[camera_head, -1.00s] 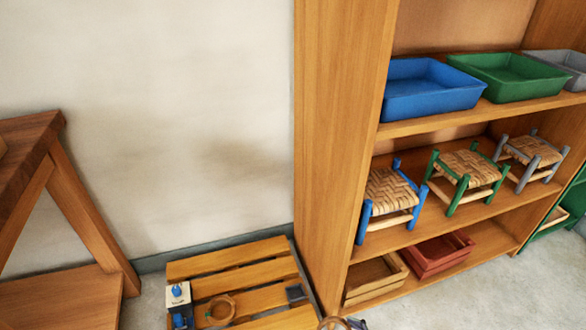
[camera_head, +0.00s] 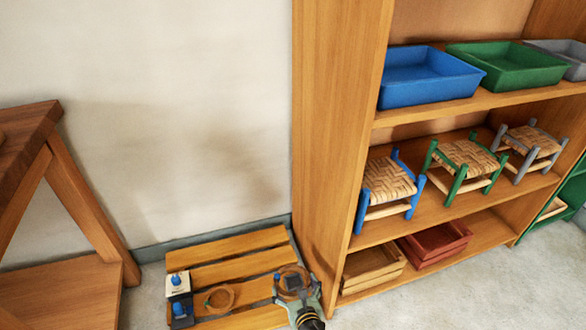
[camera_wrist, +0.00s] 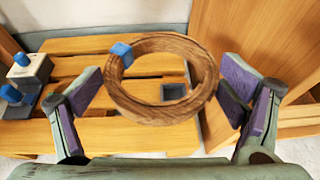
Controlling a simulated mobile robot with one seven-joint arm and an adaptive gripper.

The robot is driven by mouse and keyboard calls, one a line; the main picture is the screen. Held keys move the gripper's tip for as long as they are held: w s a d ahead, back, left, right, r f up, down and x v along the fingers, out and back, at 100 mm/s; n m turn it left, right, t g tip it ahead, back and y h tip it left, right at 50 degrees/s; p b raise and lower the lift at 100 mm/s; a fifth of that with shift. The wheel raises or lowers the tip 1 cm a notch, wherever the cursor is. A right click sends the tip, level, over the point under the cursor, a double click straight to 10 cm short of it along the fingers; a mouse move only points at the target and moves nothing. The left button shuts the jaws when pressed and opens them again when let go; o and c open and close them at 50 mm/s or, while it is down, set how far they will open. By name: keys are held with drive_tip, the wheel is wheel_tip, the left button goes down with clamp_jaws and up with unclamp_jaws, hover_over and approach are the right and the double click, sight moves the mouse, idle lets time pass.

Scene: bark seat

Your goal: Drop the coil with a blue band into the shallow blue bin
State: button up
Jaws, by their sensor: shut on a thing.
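A brown coil with a blue band (camera_wrist: 150,119) is between the fingers of my gripper (camera_wrist: 163,92), which is shut on it. In the head view the same coil (camera_head: 293,294) shows at the tip of my gripper (camera_head: 295,286), low in the picture, in front of the slatted pallet. The shallow blue bin (camera_head: 425,92) stands on the upper shelf, at the left end of its row, far up and to the right of my gripper. The inside of the bin that shows looks empty.
A second coil (camera_head: 220,298) lies on the wooden pallet (camera_head: 240,240), near small blue-topped blocks (camera_head: 178,284). A green bin (camera_head: 505,65) stands beside the blue one. Small woven stools (camera_head: 390,180) fill the middle shelf. The shelf's side panel (camera_head: 325,130) rises between pallet and bins.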

wheel_tip(320, 180, up, 6)
drive_tip(key=m+h, duration=0.3)
drive_tip(key=shift+w+a+r+h, duration=0.2)
drive_tip(key=shift+w+r+h, duration=0.05)
drive_tip(key=shift+h, duration=0.05)
